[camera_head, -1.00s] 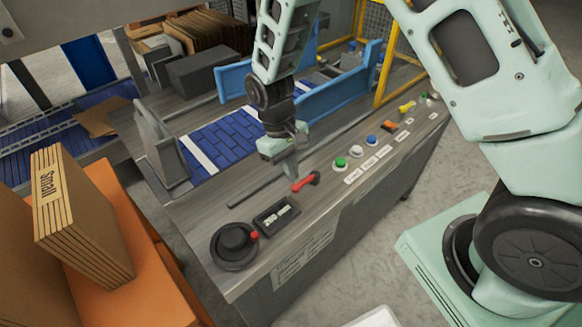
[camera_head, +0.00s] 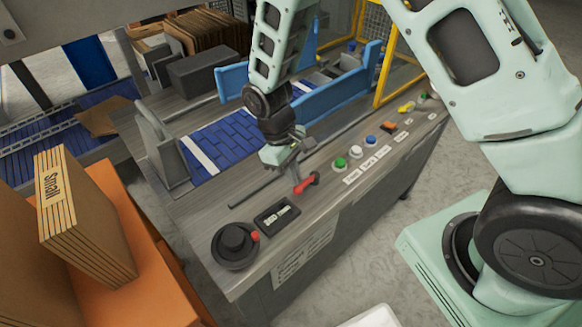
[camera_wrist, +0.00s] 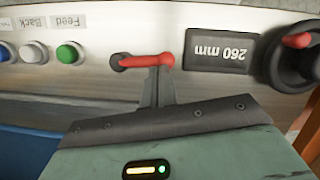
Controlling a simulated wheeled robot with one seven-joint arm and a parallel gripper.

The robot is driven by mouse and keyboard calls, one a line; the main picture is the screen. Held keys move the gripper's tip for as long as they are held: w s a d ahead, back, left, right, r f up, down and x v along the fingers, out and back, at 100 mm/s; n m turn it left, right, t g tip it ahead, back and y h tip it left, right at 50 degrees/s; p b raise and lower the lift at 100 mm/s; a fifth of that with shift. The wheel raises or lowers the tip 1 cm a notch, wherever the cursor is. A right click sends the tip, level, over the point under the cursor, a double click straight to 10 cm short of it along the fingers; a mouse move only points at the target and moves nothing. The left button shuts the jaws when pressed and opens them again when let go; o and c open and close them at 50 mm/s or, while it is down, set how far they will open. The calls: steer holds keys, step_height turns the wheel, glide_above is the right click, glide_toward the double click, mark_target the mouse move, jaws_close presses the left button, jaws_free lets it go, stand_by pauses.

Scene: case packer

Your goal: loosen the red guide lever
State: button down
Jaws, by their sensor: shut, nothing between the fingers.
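The red guide lever (camera_head: 306,184) lies on the grey panel of the machine, its dark pivot at the right end in the head view. In the wrist view the lever (camera_wrist: 147,60) runs nearly level, with the dark pivot at its left end. My gripper (camera_head: 296,178) points down at the lever's free end. In the wrist view my gripper (camera_wrist: 158,75) is shut, its fingers together right at the lever's red bar near the free end. Nothing shows between the fingers. Whether the fingertips touch the lever I cannot tell.
A display reading 260 mm (camera_wrist: 219,50) and a black handwheel with a red knob (camera_head: 233,244) sit near the lever. Green (camera_head: 340,163), white (camera_head: 356,151) and blue (camera_head: 371,141) buttons line the panel. A blue guide rail (camera_head: 345,88) stands behind my gripper. Cartons (camera_head: 85,220) stand at left.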

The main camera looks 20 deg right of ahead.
steer(key=s+n, duration=0.1)
steer(key=n+p, duration=0.1)
steer(key=n, duration=0.1)
steer(key=shift+s+d+t+h, duration=0.2)
steer(key=shift+s+t+h, duration=0.1)
steer(key=shift+s+h, duration=0.1)
steer(key=n, duration=0.1)
steer(key=s+n, duration=0.1)
steer(key=shift+s+d+n+t, duration=0.1)
steer(key=shift+d+n+t, duration=0.2)
steer(key=shift+s+d+n+t+h, duration=0.15)
steer(key=shift+s+d+n, duration=0.1)
steer(key=shift+n, duration=0.35)
steer(key=shift+s+d+n+t+h, duration=0.15)
steer(key=shift+s+n, duration=0.1)
steer(key=shift+n, duration=0.35)
steer(key=n, duration=0.1)
steer(key=s+d+n, duration=0.1)
steer(key=n, duration=0.1)
steer(key=shift+d+t, duration=0.2)
steer(key=shift+t, duration=0.2)
steer(key=shift+d, duration=0.2)
steer(key=shift+s+d, duration=0.15)
steer(key=shift+d, duration=0.05)
